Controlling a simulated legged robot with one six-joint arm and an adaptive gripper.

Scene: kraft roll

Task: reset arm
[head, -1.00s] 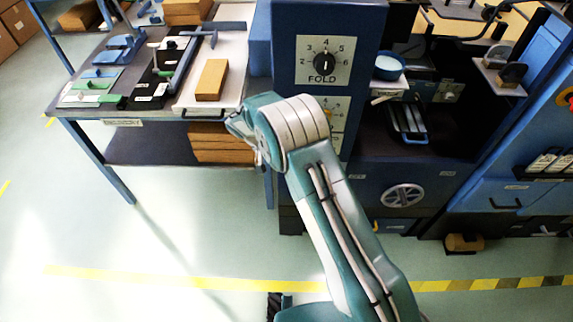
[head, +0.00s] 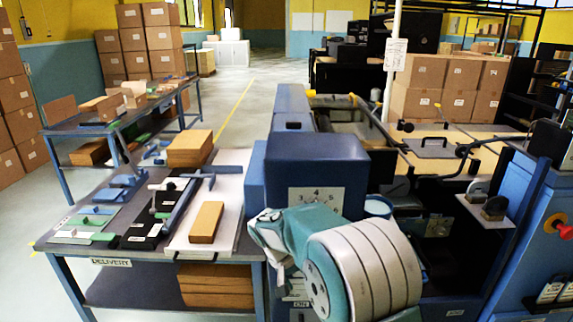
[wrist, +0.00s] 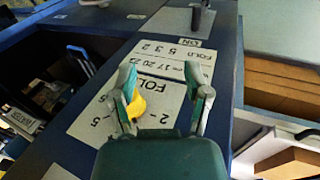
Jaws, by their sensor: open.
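My gripper (wrist: 163,78) shows in the wrist view, with its two fingers spread apart and no object clamped between them. It points at the blue machine's front, above a white FOLD label plate (wrist: 160,92). A small yellow part (wrist: 137,106) shows beside the left finger; I cannot tell what it belongs to. In the head view my teal and grey arm is folded large in front of the blue machine (head: 315,165).
The delivery table (head: 88,250) stands left of the machine, holding a brown block (head: 206,222) on a white board, and several tools. Cartons (head: 184,285) lie on its lower shelf. A black tray area and a side shelf (head: 487,207) are at right. Floor is open at far left.

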